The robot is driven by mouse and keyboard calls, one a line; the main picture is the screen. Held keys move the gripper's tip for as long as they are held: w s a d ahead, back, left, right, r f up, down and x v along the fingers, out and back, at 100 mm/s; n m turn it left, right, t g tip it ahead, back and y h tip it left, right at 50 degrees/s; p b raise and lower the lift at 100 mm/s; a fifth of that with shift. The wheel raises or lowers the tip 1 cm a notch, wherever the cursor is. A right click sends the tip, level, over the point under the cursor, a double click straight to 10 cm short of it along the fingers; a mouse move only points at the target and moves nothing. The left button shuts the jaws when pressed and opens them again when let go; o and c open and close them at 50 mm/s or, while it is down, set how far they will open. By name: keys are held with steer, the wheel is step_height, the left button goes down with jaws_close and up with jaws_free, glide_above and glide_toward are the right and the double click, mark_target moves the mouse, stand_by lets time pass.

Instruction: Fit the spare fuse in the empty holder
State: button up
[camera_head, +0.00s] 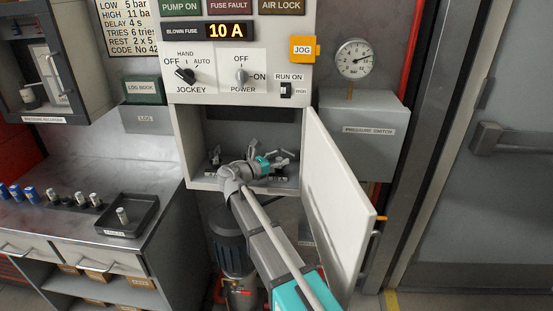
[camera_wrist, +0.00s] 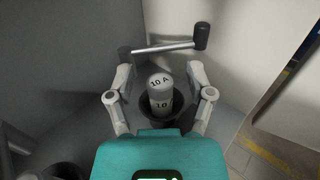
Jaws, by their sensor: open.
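A white fuse marked 10 A (camera_wrist: 160,90) stands upright in a dark round holder (camera_wrist: 178,106) in the wrist view. My gripper (camera_wrist: 160,72) is open, with one finger on each side of the fuse and a visible gap on both sides. In the head view my gripper (camera_head: 257,165) reaches into the open lower compartment (camera_head: 194,170) of the panel. The fuse and its holder cannot be made out there behind my gripper. The panel display (camera_head: 225,30) reads BLOWN FUSE 10 A.
A bar with black ends (camera_wrist: 170,47) lies just beyond the fuse. The compartment's open door (camera_head: 338,190) stands close on the right of my arm. On the left bench, a dark tray (camera_head: 148,222) holds a small cylinder (camera_head: 122,215); several blue and grey cylinders stand beside it.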

steer(key=shift+s+a, duration=0.1)
steer(key=v, duration=1.1)
steer(key=shift+s+a, duration=0.25)
stand_by(0.6)
